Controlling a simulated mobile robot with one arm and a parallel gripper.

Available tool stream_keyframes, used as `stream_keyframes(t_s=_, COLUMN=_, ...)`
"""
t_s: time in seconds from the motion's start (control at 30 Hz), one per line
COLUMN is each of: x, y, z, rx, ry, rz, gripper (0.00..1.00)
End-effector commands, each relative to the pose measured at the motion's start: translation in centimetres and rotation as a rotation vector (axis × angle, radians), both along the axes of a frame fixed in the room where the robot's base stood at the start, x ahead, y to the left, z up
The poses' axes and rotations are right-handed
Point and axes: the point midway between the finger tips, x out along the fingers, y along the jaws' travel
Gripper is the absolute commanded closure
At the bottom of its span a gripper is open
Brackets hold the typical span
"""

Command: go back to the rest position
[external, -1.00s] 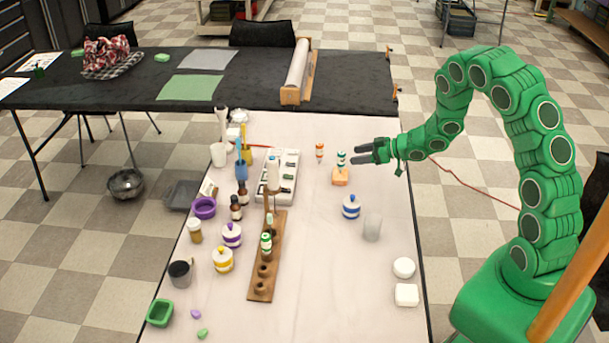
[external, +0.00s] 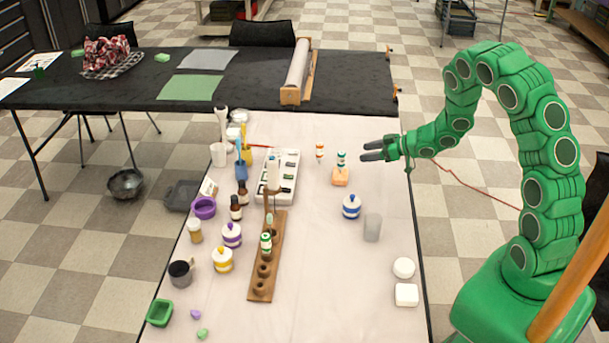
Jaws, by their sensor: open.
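My gripper (external: 372,151) is green with dark fingers. It is open and empty, above the right edge of the white-covered table (external: 330,270), with its fingers pointing left. A small green-and-white bottle (external: 341,160) stands on an orange block (external: 340,177) to the left of the fingertips, apart from them. An orange-and-white bottle (external: 320,152) stands further left.
A blue-striped jar (external: 351,207) and a frosted cup (external: 372,228) stand nearer the front. A wooden rack (external: 262,281) and a white tray (external: 284,191) are mid-table. Two white soap pieces lie front right. A black table (external: 350,85) is behind.

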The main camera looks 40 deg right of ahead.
Motion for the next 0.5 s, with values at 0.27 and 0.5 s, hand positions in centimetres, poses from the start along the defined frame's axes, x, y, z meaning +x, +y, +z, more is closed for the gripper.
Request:
stream_keyframes(t_s=0.27, x=1.4, y=-2.6, z=3.7, rx=-0.177, ry=0.030, rz=-0.117, gripper=0.41)
stream_keyframes(t_s=0.5, x=1.1, y=-5.1, z=7.8, rx=-0.318, ry=0.089, rz=-0.258, gripper=0.41)
